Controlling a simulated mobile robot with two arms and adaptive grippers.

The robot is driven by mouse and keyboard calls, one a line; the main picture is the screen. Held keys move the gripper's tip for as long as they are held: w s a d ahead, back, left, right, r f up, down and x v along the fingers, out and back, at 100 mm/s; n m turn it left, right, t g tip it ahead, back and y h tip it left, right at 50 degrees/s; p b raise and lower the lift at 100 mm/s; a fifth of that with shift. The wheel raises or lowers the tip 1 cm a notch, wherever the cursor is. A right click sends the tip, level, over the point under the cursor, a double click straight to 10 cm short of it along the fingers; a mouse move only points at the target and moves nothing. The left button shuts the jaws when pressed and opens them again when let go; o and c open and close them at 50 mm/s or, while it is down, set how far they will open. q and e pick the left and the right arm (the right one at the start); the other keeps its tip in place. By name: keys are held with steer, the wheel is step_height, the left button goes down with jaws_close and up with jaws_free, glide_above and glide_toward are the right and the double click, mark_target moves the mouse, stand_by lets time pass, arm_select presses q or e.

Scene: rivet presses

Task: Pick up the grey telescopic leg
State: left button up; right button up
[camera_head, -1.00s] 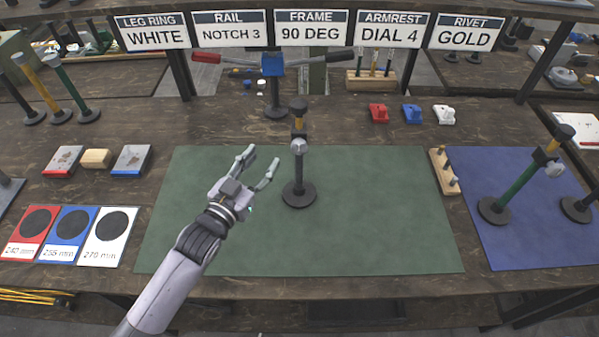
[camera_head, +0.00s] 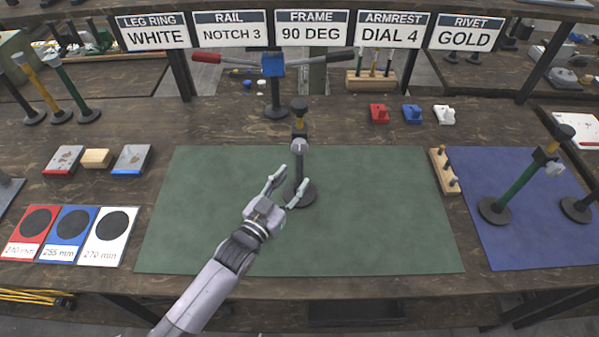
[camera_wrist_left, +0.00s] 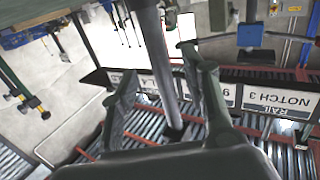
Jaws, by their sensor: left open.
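The grey telescopic leg (camera_head: 299,163) stands upright on the green mat, with a dark round base, a grey collar, a short yellow section and a black top. My left gripper (camera_head: 287,181) is open and empty, just left of the leg's lower tube, with its right finger in front of the base. In the left wrist view a grey tube (camera_wrist_left: 160,55), likely the leg, runs between the two spread fingers (camera_wrist_left: 163,88). I cannot tell whether a finger touches it. My right gripper is not in view.
The green mat (camera_head: 380,220) is otherwise clear. A stand with a red-and-black handled bar (camera_head: 274,66) rises behind the leg. A wooden peg block (camera_head: 444,171) and a blue mat (camera_head: 520,230) with a green leg (camera_head: 515,190) lie right. Size cards (camera_head: 108,237) lie left.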

mark_target(297, 173)
arm_select(q)
steer(key=x, duration=0.4)
steer(key=shift+w+d, duration=0.2)
steer(key=shift+w, duration=0.05)
steer(key=shift+s, duration=0.1)
steer(key=shift+c, duration=0.2)
jaws_close()
steer(key=shift+r, duration=0.1)
